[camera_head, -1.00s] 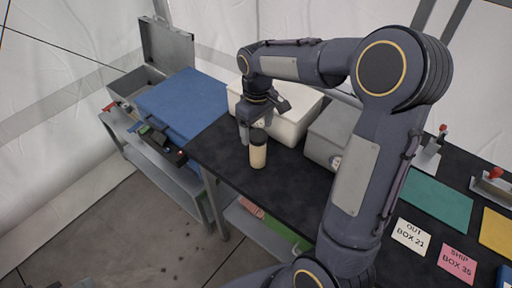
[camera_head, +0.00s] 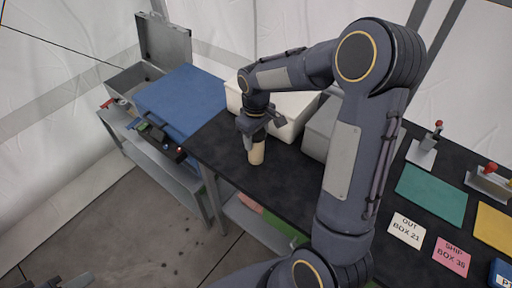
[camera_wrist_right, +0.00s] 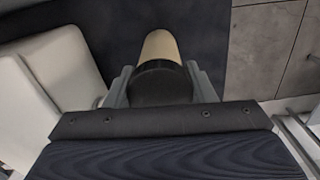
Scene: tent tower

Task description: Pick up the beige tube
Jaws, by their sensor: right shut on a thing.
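The beige tube (camera_head: 256,154), with a dark cap, stands on the black table (camera_head: 292,196) near its front left edge. My right gripper (camera_head: 252,138) comes down over its top and is shut on it. In the right wrist view the tube (camera_wrist_right: 160,47) points away from me, its dark cap between the two fingers of my right gripper (camera_wrist_right: 161,85). In the head view the cap is mostly hidden by the gripper. I cannot tell whether the tube's base touches the table.
A white bin (camera_head: 290,122) stands right behind the tube, with a grey box (camera_head: 319,138) beside it. A blue case (camera_head: 184,102) lies to the left. Cards, a green mat (camera_head: 431,194) and red-handled clamps are on the right. The table in front of the boxes is clear.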

